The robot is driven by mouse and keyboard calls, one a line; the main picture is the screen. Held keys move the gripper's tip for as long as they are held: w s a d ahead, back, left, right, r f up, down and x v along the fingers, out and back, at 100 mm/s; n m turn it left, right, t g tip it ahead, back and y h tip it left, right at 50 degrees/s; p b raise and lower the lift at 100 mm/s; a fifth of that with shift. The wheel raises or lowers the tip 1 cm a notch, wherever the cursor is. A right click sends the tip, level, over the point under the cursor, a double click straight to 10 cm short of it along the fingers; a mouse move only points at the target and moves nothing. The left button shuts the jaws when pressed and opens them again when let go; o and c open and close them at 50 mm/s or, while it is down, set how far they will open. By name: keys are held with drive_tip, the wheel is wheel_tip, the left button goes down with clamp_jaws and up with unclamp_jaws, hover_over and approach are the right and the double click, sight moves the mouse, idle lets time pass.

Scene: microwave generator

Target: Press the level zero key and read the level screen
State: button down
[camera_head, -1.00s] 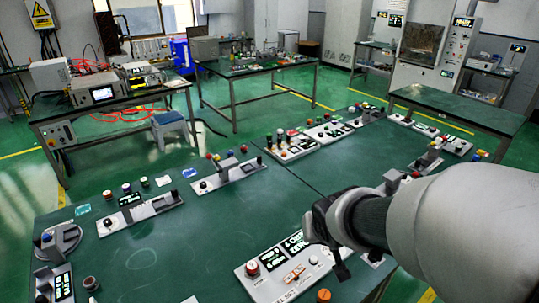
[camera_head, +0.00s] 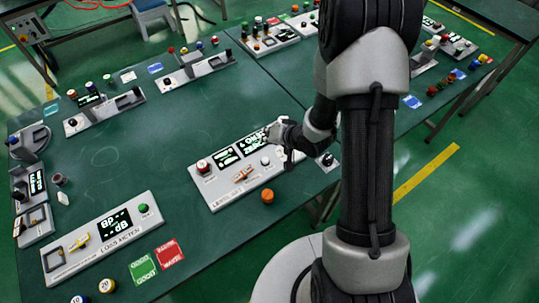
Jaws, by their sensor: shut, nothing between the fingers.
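A pale panel (camera_head: 215,190) stands on the green table in the middle of the view. It carries a red knob (camera_head: 203,167), a small lit screen (camera_head: 226,157), a larger lit screen (camera_head: 252,142), an orange switch (camera_head: 242,175) and a white round button (camera_head: 265,161). Its front lettering and screen text are too small to read surely. I cannot tell which control is the level zero key. My gripper (camera_head: 279,141) is shut and empty over the right end of this panel, covering part of it. Whether it touches anything is unclear.
A loss meter panel (camera_head: 75,277) with a lit screen (camera_head: 115,223) stands at the lower left, beside green (camera_head: 142,268) and red (camera_head: 169,254) cards. An orange knob (camera_head: 267,196) lies before the middle panel. Other panels line the far table edge.

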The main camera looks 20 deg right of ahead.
sight(268, 159)
drive_tip(key=shift+a, duration=0.15)
wheel_tip(268, 159, down, 9)
drive_tip(key=b, duration=0.8)
drive_tip(key=shift+r, duration=0.1)
idle(1.2)
drive_tip(key=shift+f, duration=0.45)
drive_tip(key=shift+f+b, duration=0.55)
drive_tip(key=shift+b, duration=0.05)
idle(0.5)
drive_tip(key=shift+r+p, duration=0.95)
drive_tip(key=shift+r, duration=0.05)
